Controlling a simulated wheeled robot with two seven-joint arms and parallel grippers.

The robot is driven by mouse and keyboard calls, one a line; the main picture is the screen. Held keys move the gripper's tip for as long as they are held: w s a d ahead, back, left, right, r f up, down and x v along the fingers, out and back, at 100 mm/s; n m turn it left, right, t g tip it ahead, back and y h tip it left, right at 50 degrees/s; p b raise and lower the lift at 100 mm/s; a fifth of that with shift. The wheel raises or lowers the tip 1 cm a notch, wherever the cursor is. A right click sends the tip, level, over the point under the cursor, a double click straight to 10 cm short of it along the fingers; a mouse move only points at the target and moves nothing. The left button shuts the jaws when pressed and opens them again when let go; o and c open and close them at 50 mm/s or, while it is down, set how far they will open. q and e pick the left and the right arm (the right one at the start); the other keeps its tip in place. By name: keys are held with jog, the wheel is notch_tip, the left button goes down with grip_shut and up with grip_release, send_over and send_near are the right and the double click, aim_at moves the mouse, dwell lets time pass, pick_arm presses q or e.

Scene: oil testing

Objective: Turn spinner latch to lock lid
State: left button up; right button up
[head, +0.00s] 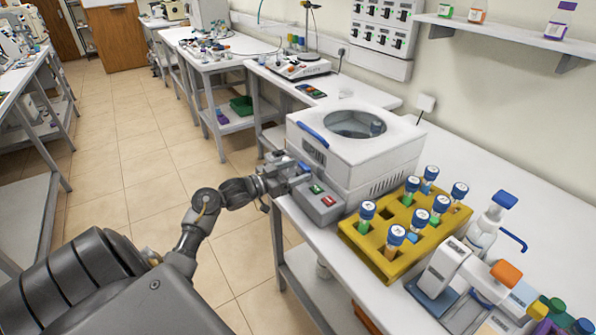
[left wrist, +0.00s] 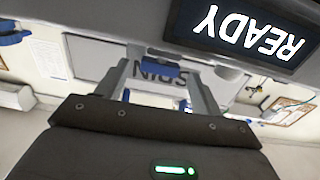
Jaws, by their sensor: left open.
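The white centrifuge (head: 395,150) stands on the bench. Its top, with a blue handle (head: 313,134) along the front edge, lies level and looks shut; a round window or opening (head: 360,124) shows a blue-capped tube inside. My left gripper (head: 298,171) is at the centrifuge's front face, beside the control box. In the left wrist view its two open fingers (left wrist: 163,75) stand either side of a small blue latch (left wrist: 161,68), in front of the "SPIN" label (left wrist: 115,75). I cannot tell whether the fingers touch the latch. My right gripper is out of view.
The control box (head: 322,207) has green and red buttons. A "READY" display (left wrist: 250,30) shows close to the fingers. A yellow rack (head: 362,243) of blue-capped tubes stands right of the centrifuge, with a wash bottle (head: 485,230) beyond. The floor (head: 130,190) at left is clear.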

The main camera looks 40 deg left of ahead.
pick_arm(q)
jog(key=b+v, duration=0.1)
jog(key=v, duration=0.8)
jog(key=shift+s, duration=0.3)
jog(key=shift+a, duration=0.1)
